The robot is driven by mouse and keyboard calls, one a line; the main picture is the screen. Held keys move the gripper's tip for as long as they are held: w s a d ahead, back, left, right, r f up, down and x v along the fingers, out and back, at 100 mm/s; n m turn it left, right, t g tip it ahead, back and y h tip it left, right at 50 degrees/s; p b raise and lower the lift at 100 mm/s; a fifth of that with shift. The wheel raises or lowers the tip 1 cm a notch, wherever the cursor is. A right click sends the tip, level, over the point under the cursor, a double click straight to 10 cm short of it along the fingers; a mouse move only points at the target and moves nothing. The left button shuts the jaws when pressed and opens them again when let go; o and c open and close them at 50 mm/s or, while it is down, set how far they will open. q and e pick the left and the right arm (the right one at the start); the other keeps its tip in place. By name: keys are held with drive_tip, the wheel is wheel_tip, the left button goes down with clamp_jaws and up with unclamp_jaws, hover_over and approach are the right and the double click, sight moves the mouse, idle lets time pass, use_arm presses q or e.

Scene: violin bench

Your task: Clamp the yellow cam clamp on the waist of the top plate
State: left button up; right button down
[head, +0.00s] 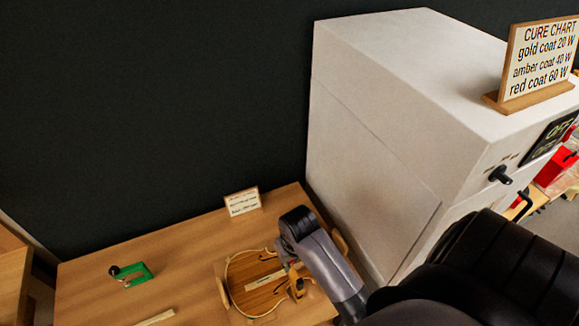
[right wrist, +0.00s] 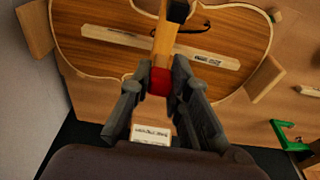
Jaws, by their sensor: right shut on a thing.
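The violin top plate (right wrist: 95,58) lies on the bench, its striped wood face up with a pale bar along it. It also shows in the head view (head: 243,272), partly hidden by my right arm. My right gripper (right wrist: 160,82) is shut on the yellow cam clamp (right wrist: 164,42), near a red part of it. The clamp's bar reaches over the plate's edge around the waist, with a black piece at its far end. Whether the clamp touches the plate I cannot tell. My left gripper is in neither view.
A green clamp (head: 134,274) stands on the bench (head: 185,250) to the left, with clear wood around it. A small sign (head: 242,201) stands at the back. Wooden blocks (right wrist: 265,80) sit around the plate. A large white cabinet (head: 375,150) with a cure chart (head: 540,58) on top stands to the right.

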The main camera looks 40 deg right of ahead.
drive_tip(key=s+t, duration=0.1)
drive_tip(key=t, duration=0.1)
drive_tip(key=shift+s+a+f+t+h, duration=0.2)
drive_tip(key=shift+s+f+t+h, duration=0.1)
drive_tip(key=shift+s+t, duration=0.1)
drive_tip(key=shift+s+a+f+t+h+b, duration=0.1)
drive_tip(key=shift+s+f+t+h+b, duration=0.15)
drive_tip(key=shift+t+b, duration=0.55)
drive_tip(key=shift+t, duration=0.4)
drive_tip(key=c, duration=1.5)
unclamp_jaws()
drive_tip(key=shift+s+r, duration=0.15)
drive_tip(key=v, duration=1.1)
drive_tip(key=shift+s+a+r, duration=0.15)
drive_tip(key=shift+r, duration=0.15)
